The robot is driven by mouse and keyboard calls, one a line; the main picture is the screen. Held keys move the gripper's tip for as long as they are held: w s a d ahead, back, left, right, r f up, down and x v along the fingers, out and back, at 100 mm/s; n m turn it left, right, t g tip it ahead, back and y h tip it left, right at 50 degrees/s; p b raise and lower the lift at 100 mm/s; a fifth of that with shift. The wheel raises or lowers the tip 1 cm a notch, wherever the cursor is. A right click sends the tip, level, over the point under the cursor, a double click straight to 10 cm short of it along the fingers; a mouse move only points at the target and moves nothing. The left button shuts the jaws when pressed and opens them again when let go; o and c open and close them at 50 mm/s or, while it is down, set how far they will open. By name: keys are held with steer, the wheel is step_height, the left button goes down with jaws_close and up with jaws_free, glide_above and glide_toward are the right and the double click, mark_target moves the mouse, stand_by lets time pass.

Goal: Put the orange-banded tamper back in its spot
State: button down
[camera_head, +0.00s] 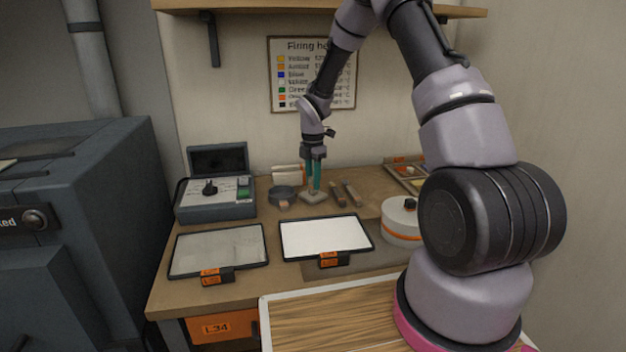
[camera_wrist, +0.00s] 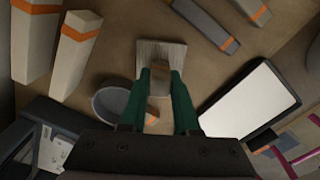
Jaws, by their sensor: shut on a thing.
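My gripper (camera_wrist: 159,92), with green fingers, points down at the back middle of the workbench; it also shows in the head view (camera_head: 314,176). It is shut on a narrow brownish piece (camera_wrist: 160,82), which I take to be the tamper. The fingers hide most of it, and I see no orange band on it. A pale grey square block (camera_head: 314,192) lies right below the fingertips; it also shows in the wrist view (camera_wrist: 160,50). I cannot tell whether the block is part of the held piece or a separate base on the bench.
A grey bowl (camera_head: 283,194) stands close left of my gripper. Two orange-banded sticks (camera_head: 352,193) lie to its right. Two framed panels (camera_head: 218,250) (camera_head: 325,238) lie in front. A white round container (camera_head: 401,217) stands right, a control box (camera_head: 215,193) left.

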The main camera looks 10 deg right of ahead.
steer(key=shift+f, duration=0.35)
stand_by(0.7)
steer(key=c, duration=0.6)
jaws_free()
steer(key=shift+o, duration=0.2)
step_height(320, 180, up, 11)
steer(key=s+d+r+m+t, duration=0.2)
steer(key=s+r+m, duration=0.45)
steer(key=r, duration=0.25)
steer(key=s+d+r+m+t, duration=0.1)
steer(key=s+d+r+m, duration=0.1)
steer(key=s+r+m, duration=0.65)
steer(key=s+d+r+m+t+y, duration=0.1)
steer(key=s+r+m+t, duration=0.1)
steer(key=s+r+m, duration=0.2)
steer(key=s+r+m+t+y, duration=0.1)
steer(key=s+r+m+t, duration=0.1)
steer(key=s+m, duration=0.7)
steer(key=s+r, duration=0.1)
steer(key=s, duration=0.2)
steer(key=shift+d+r, duration=0.35)
steer(key=shift+d, duration=0.05)
